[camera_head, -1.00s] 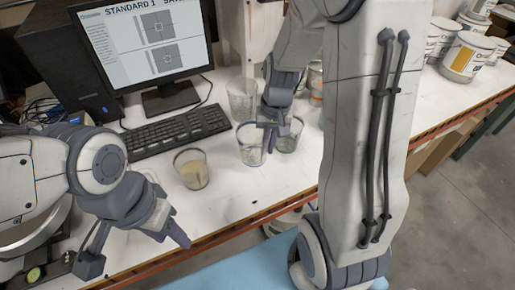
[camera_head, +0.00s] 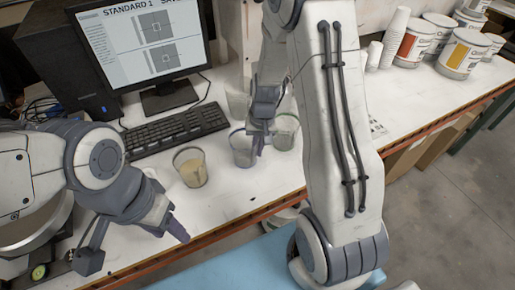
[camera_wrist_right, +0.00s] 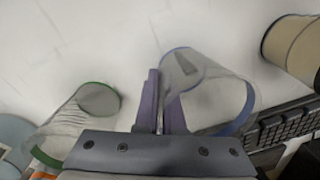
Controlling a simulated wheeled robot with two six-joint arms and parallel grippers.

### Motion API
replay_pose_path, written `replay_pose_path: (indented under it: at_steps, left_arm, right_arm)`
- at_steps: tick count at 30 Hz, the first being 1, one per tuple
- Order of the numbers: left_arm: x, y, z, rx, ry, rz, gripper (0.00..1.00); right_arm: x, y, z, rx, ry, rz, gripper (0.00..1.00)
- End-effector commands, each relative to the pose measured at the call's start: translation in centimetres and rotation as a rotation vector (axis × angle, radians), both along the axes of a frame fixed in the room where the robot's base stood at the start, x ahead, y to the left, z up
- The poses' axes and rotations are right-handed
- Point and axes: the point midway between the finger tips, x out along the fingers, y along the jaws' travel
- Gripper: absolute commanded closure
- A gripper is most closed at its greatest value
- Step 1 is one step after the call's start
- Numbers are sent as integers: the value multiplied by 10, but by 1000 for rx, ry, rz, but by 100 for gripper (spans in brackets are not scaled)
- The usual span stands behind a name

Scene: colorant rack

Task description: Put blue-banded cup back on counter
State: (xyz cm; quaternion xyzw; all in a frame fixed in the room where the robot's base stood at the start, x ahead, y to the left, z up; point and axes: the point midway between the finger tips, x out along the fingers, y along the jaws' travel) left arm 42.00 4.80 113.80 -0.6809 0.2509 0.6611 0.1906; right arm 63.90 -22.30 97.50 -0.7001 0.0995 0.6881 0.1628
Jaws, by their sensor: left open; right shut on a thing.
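The clear blue-banded cup (camera_head: 240,150) is over the counter, between the beige-filled cup and the green-banded cup. My right gripper (camera_head: 259,143) is shut on its wall. In the right wrist view the fingers (camera_wrist_right: 161,100) pinch the near side of the blue-banded cup (camera_wrist_right: 215,98), which lies to their right. I cannot tell whether its base touches the counter (camera_head: 225,200). My left gripper (camera_head: 176,232) is open and empty near the counter's front edge, away from the cups.
The green-banded cup (camera_head: 286,134) stands close right; it also shows in the wrist view (camera_wrist_right: 62,128). A beige-filled cup (camera_head: 190,168) stands left. Another clear cup (camera_head: 237,103) is behind. A keyboard (camera_head: 176,131) and monitor (camera_head: 145,45) are back left. Paint cans (camera_head: 462,55) stand right.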

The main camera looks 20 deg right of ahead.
Motion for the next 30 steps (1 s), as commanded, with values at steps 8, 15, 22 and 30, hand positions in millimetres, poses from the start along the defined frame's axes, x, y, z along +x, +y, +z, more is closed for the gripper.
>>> replay_pose_path:
  at_steps: [8, 15, 22, 30]
  left_arm:
    - [0, 0, -2, 0, 0, 0, 50]
    - [0, 0, 1, 0, 0, 0, 50]
    - [0, 0, -1, 0, 0, 0, 50]
    - [0, 0, -5, 0, 0, 0, 50]
  right_arm:
    - [0, 0, -2, 0, 0, 0, 64]
    - [0, 0, 1, 0, 0, 0, 64]
    - [0, -3, 33, -1, -7, 0, 64]
    - [-2, -8, 91, 0, -6, 0, 64]
